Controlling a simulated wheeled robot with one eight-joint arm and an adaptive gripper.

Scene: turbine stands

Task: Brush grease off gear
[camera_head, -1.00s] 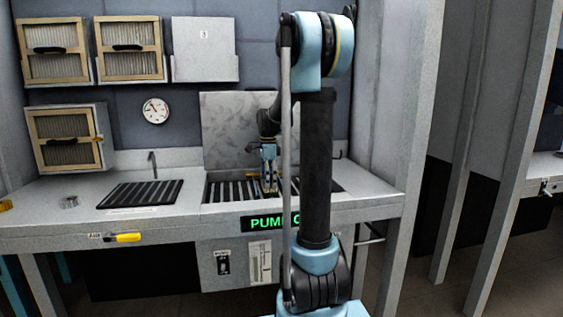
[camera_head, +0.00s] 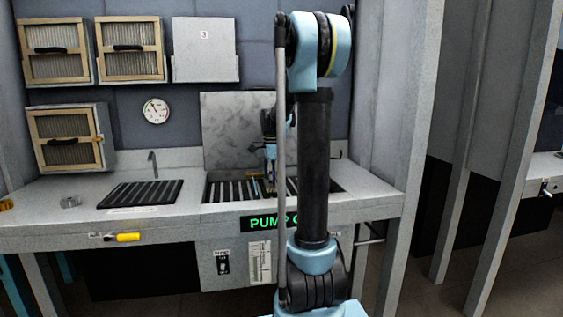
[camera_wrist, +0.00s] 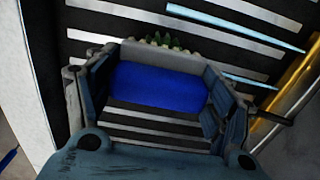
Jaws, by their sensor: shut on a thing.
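My gripper (camera_wrist: 158,82) is shut on a blue block with a grey edge and short dark green bristles, which looks like a brush (camera_wrist: 155,88). It lies between the two fingers, over the slatted tray. In the head view my gripper (camera_head: 270,178) is low over the sink's slats, and the brush cannot be made out there. A small grey round ribbed part (camera_head: 70,202) sits on the bench at the far left; I cannot tell if it is the gear. No grease can be made out.
The slatted sink (camera_head: 222,190) is set in the grey bench, with a grey upright panel (camera_head: 225,130) behind. A yellow rod (camera_wrist: 288,95) lies right of my gripper in the wrist view. A black ribbed mat (camera_head: 140,194) and a yellow handle (camera_head: 128,237) are at left.

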